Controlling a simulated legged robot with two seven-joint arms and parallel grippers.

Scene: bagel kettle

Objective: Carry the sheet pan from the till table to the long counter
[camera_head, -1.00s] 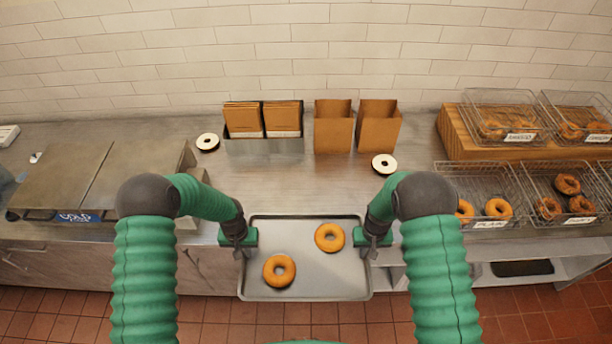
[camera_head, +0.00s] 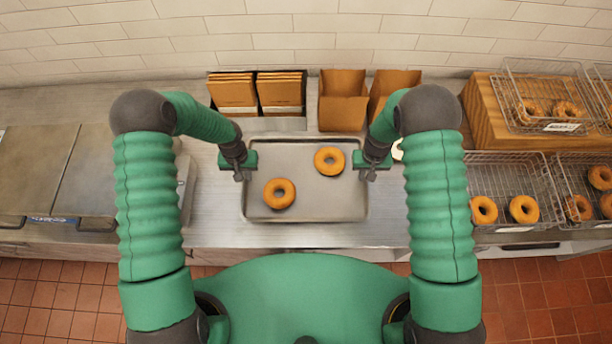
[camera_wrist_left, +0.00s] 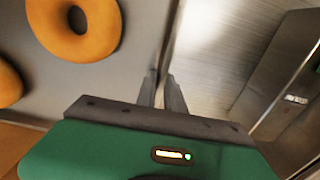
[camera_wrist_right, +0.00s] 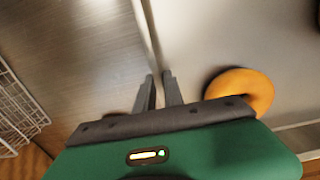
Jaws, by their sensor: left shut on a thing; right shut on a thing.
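The grey sheet pan (camera_head: 310,200) is over the long steel counter (camera_head: 215,228) in the head view, with two bagels on it. One bagel (camera_head: 279,193) lies left of centre and the other (camera_head: 328,161) lies at the upper right. My left gripper (camera_head: 240,172) is shut on the pan's left rim, and the left wrist view shows its fingers (camera_wrist_left: 163,92) on either side of that rim. My right gripper (camera_head: 370,171) is shut on the right rim; its fingers (camera_wrist_right: 160,90) show in the right wrist view. I cannot tell whether the pan touches the counter.
Paper bags (camera_head: 342,100) and a bag holder (camera_head: 258,95) stand just behind the pan. Wire baskets of bagels (camera_head: 508,190) are at the right, with a wooden riser (camera_head: 485,110) behind. A steel lidded unit (camera_head: 85,165) is at the left. Some counter in front of the pan is bare.

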